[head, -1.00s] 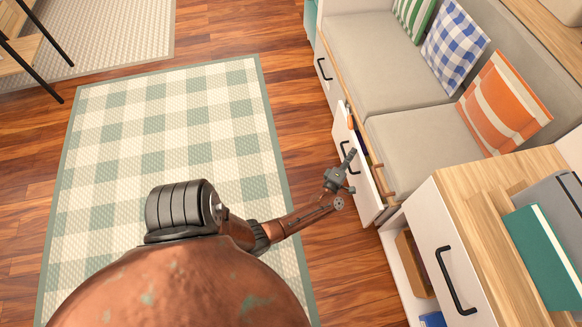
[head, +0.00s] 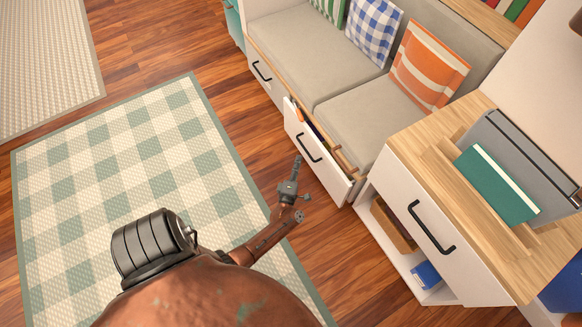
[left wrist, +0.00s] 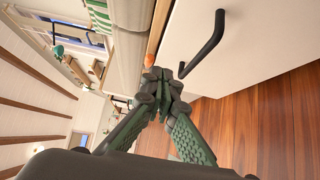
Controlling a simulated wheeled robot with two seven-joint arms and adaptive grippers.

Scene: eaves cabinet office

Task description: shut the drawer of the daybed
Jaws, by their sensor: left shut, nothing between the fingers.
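The daybed (head: 328,103) has grey seat cushions and two white drawer fronts with black handles. Its nearer drawer (head: 332,173) stands partly open, with items showing inside along its top edge. The farther drawer front (head: 268,82) looks closed. My left gripper (head: 297,162) is shut and empty, just in front of the open drawer's face, left of its black handle (head: 309,150). In the left wrist view the shut fingertips (left wrist: 163,74) are close to the white drawer front (left wrist: 235,42) and its handle (left wrist: 207,45); I cannot tell whether they touch. My right gripper is not in view.
A white cabinet with a wooden top (head: 505,165) stands at the right, near the open drawer, carrying a teal book (head: 496,186). A checked rug (head: 120,180) lies at the left. Bare wood floor (head: 240,120) runs between rug and daybed.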

